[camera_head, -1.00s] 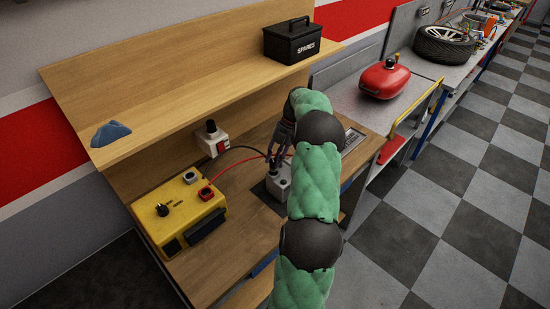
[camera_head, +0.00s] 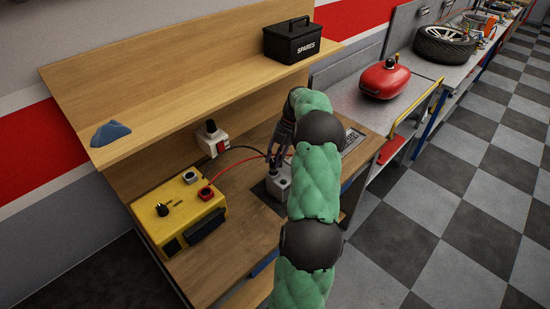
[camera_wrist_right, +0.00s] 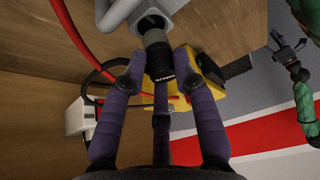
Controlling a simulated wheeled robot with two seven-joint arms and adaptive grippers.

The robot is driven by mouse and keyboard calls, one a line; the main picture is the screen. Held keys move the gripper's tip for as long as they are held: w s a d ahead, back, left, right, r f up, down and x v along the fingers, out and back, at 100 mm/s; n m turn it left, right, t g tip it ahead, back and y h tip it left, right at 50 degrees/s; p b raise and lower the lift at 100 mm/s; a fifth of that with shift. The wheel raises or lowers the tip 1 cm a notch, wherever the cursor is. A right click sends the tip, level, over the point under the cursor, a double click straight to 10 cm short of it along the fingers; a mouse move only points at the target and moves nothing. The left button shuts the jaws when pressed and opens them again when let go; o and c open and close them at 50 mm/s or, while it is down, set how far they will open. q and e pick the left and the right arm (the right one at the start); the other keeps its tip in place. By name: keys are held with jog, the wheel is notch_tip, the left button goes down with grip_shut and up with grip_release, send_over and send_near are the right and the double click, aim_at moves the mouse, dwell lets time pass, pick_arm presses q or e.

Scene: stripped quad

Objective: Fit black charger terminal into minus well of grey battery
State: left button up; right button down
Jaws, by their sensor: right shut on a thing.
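The grey battery (camera_head: 279,186) stands on a dark mat on the wooden bench, partly hidden behind my right arm. My right gripper (camera_head: 277,157) is over it, fingers pointing down. In the right wrist view, the purple fingers of this gripper (camera_wrist_right: 157,80) are shut around the black charger terminal (camera_wrist_right: 159,62), marked MINUS. The terminal's ridged end is at the round mouth of a well on the grey battery (camera_wrist_right: 178,20), roughly in line with it; how deep it sits I cannot tell. My left gripper (camera_wrist_right: 285,48) shows far off at the right, apparently open and empty.
The yellow charger (camera_head: 180,213) stands left of the battery, with a red and a black cable running across the bench. A white box with a red switch (camera_head: 213,141) is behind. A shelf above holds a black spares box (camera_head: 292,42) and a blue cloth (camera_head: 110,133).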

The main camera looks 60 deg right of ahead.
jog(key=shift+f+b, duration=0.85)
jog(key=shift+f, duration=0.6)
jog(key=c, duration=0.9)
grip_release()
jog(key=v, duration=1.2)
